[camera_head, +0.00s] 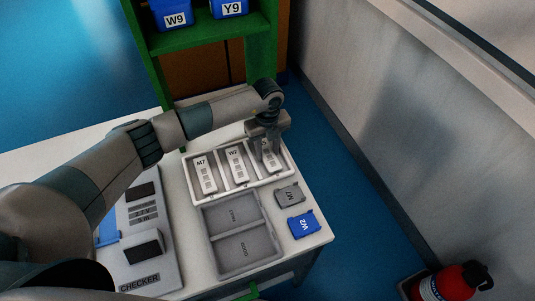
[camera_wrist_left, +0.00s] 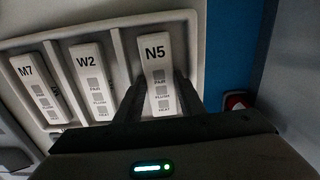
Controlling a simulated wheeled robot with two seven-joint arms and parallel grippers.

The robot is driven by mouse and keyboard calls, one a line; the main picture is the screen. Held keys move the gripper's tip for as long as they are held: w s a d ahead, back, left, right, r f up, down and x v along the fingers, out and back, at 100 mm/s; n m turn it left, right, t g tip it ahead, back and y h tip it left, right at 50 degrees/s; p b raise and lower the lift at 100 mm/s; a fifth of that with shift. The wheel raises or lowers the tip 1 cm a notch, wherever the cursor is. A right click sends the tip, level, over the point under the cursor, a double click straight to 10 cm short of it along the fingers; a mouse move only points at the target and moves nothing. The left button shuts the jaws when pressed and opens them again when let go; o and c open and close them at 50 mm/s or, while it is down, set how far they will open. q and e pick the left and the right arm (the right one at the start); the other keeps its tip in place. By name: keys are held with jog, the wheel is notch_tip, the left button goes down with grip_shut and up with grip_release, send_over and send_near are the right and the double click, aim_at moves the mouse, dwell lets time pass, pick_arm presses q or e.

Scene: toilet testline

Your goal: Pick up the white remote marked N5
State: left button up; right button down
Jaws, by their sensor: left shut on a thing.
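The white remote marked N5 (camera_wrist_left: 159,75) lies in the right compartment of the white tray (camera_head: 287,183). In the head view the N5 remote (camera_head: 271,160) is partly hidden by my left gripper (camera_head: 264,150). The gripper comes down from above, shut on the N5 remote, with one finger on each side of it in the left wrist view (camera_wrist_left: 158,108). The remote still appears within its compartment; I cannot tell whether it touches the tray floor. My right gripper is not in view.
Remotes M7 (camera_head: 205,176) and W2 (camera_head: 237,166) lie in the neighbouring compartments. A grey two-part tray (camera_head: 207,222), a grey M7 piece (camera_head: 289,195), a blue W2 piece (camera_head: 303,224) and the checker (camera_head: 160,278) share the table. A green shelf (camera_head: 205,36) stands behind.

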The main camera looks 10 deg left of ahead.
aim_at(269, 154)
pick_arm(q)
jog(key=shift+r, duration=0.1)
jog(key=shift+r+b, duration=0.6)
jog(key=shift+r, duration=0.15)
jog(key=shift+s+d+r+b, duration=0.1)
jog(key=shift+d+r+b, duration=0.1)
jog(key=shift+r+b, duration=0.8)
jog(key=s+d+r+b, duration=0.3)
jog(key=s+d+r, duration=0.4)
jog(key=s+d, duration=0.1)
jog(key=shift+r, duration=0.2)
jog(key=shift+a, duration=0.1)
